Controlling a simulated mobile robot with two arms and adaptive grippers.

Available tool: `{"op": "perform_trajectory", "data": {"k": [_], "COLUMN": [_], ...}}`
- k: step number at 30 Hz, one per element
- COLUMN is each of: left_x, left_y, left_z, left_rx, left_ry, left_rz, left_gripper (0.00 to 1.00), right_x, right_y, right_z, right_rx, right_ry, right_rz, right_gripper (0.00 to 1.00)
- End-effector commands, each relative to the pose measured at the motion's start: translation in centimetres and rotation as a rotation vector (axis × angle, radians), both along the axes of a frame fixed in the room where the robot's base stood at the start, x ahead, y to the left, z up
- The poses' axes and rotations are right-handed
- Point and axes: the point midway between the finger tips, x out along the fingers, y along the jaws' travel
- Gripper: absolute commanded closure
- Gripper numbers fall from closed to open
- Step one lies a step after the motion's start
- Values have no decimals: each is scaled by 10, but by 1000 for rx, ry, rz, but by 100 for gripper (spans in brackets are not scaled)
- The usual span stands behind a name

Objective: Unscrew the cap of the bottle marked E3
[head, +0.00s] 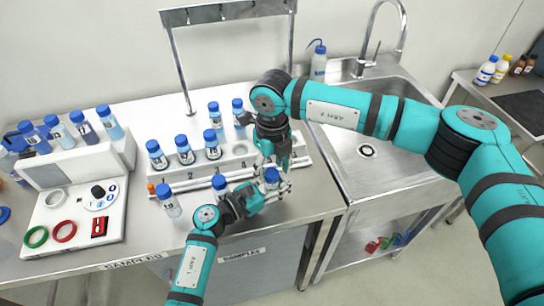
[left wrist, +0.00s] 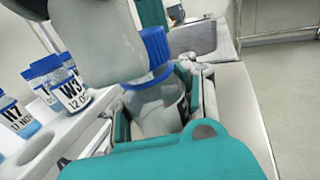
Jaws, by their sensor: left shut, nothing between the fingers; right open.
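A bottle with a blue cap (head: 272,175) stands at the front right of the rack, between my two grippers. In the left wrist view its blue cap (left wrist: 155,46) and clear body (left wrist: 155,108) show close up. Its label is hidden, so I cannot tell if it is E3. My left gripper (head: 284,188) is shut with nothing in it, low beside this bottle. My right gripper (head: 275,160) is open and points down just above and behind the cap. I cannot tell whether either gripper touches the bottle. No E3 mark is readable in these views.
A white rack (head: 238,150) holds several blue-capped bottles; one reads W3 (left wrist: 70,92). Two more bottles (head: 167,201) (head: 206,214) stand near the table's front edge. A white device (head: 75,195) is on the left. A steel sink (head: 385,165) lies right, under my right arm.

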Motion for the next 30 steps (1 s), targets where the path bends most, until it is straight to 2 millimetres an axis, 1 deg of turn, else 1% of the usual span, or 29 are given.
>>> {"op": "perform_trajectory", "data": {"k": [3,10,11,22,23,26,29,30], "left_x": [0,0,0,0,0,0,0,0], "left_y": [0,0,0,0,0,0,0,0], "left_z": [0,0,0,0,0,0,0,0], "left_rx": [0,0,0,0,0,0,0,0], "left_ry": [0,0,0,0,0,0,0,0], "left_rz": [0,0,0,0,0,0,0,0], "left_gripper": [100,100,100,100,100,100,100,100], "right_x": [0,0,0,0,0,0,0,0], "right_y": [0,0,0,0,0,0,0,0], "right_z": [-5,-6,-6,-6,-6,-6,-6,-6], "right_rx": [1,1,1,1,1,1,1,2], "right_ry": [-1,-1,-1,-1,-1,-1,-1,-2], "right_rz": [1,1,1,1,1,8,94,153], "right_gripper": [48,48,49,98,100,100,100,100]}}
